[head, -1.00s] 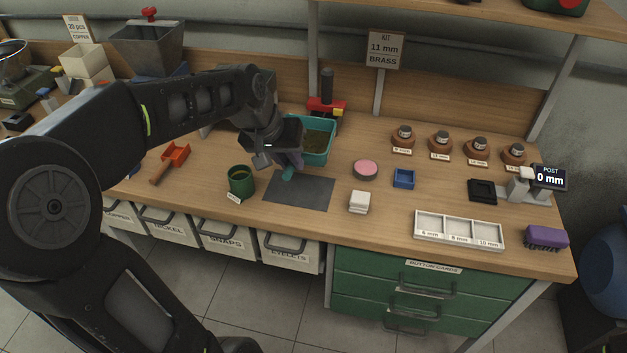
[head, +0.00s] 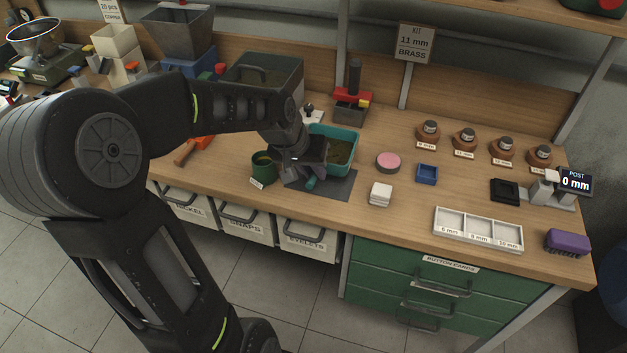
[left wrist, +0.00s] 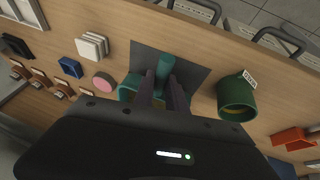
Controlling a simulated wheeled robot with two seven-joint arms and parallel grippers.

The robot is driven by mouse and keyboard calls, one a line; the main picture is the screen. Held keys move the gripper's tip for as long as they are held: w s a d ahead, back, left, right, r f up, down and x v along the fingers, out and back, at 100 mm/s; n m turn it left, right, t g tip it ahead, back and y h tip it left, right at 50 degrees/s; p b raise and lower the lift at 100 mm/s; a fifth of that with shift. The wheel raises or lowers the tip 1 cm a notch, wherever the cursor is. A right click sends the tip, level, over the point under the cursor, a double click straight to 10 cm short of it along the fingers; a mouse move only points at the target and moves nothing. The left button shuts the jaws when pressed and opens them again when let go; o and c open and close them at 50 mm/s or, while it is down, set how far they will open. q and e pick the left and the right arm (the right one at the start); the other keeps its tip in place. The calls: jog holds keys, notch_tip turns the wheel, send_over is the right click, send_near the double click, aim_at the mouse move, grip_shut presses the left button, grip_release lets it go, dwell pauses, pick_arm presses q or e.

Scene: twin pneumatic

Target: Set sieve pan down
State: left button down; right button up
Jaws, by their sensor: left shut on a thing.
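The teal sieve pan (head: 346,135) has a brownish layer inside and appears roughly level in the head view. My left gripper (head: 312,178) is shut on its teal handle, which also shows in the left wrist view (left wrist: 165,64) between the fingers (left wrist: 165,88). The pan is at the back of the dark grey mat (head: 338,190), with the handle over the mat. I cannot tell whether the pan touches the surface. My gripper hides part of the pan in both views. My right gripper is not in view.
A dark green cup (head: 262,166) stands just left of the mat. A pink disc (head: 388,161), white stacked squares (head: 380,194) and a blue tray (head: 427,174) are to the right. A red-and-black press (head: 352,100) stands behind the pan. A white divided tray (head: 478,232) lies farther right.

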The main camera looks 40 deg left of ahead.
pick_arm(q)
jog(key=shift+f, duration=1.8)
jog(key=shift+f, duration=0.2)
jog(key=c, duration=1.4)
grip_release()
jog(key=shift+o, duration=0.2)
jog(key=shift+r, duration=0.15)
jog(key=shift+s+a+r, duration=0.1)
jog(key=shift+s+r, duration=0.05)
jog(key=shift+r, duration=0.3)
jog(key=v, duration=1.1)
jog(key=shift+b, duration=0.4)
jog(key=shift+s, duration=0.15)
